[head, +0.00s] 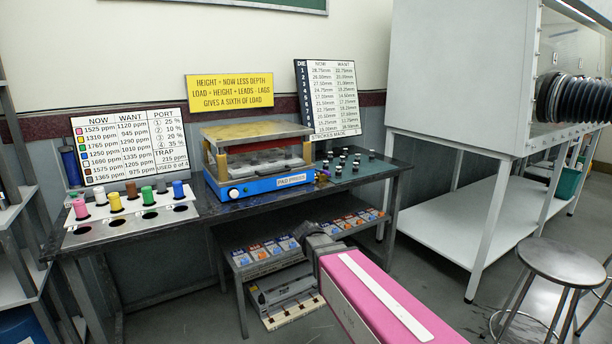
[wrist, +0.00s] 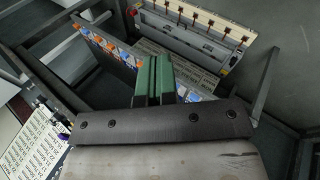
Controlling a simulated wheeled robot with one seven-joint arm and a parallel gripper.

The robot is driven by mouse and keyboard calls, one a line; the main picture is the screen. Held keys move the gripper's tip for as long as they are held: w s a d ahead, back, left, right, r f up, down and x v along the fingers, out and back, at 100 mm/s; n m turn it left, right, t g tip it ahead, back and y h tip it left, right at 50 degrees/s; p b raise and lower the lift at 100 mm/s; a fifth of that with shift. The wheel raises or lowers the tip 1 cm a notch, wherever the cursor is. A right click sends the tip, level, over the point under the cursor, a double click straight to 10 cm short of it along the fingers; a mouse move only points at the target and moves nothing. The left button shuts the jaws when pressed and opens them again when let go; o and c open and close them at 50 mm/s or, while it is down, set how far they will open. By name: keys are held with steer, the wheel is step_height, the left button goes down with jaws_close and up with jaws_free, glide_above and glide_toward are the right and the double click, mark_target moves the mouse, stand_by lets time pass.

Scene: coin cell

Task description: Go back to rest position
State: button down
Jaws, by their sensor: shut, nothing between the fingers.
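My gripper (wrist: 155,62) shows in the wrist view as two green fingers side by side, closed together with nothing between them. In the head view my pink arm reaches in from the bottom right, and its dark end is in front of the low shelf under the bench. The fingers themselves cannot be made out there. The pad press (head: 262,187), blue with a yellowish top, stands on the dark bench (head: 225,215) above and behind my arm's end.
A low shelf (head: 262,267) holds several small orange and blue boxes. A grey device (head: 287,292) lies beneath it and also shows in the wrist view (wrist: 190,42). Coloured bottles stand in a rack (head: 125,228) at left. A stool (head: 562,262) and white glovebox stand (head: 440,205) are at right.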

steer(key=s+d+f+m+g+y, duration=0.2)
steer(key=s+d+f+m, duration=0.1)
steer(key=s+d, duration=0.3)
steer(key=s+d+f+m+g+y, duration=0.2)
steer(key=s+d+m, duration=0.4)
steer(key=s, duration=0.3)
step_height(320, 180, down, 3)
steer(key=shift+s+d+r+g+y, duration=0.2)
steer(key=shift+g+y, duration=0.2)
steer(key=shift+g, duration=0.3)
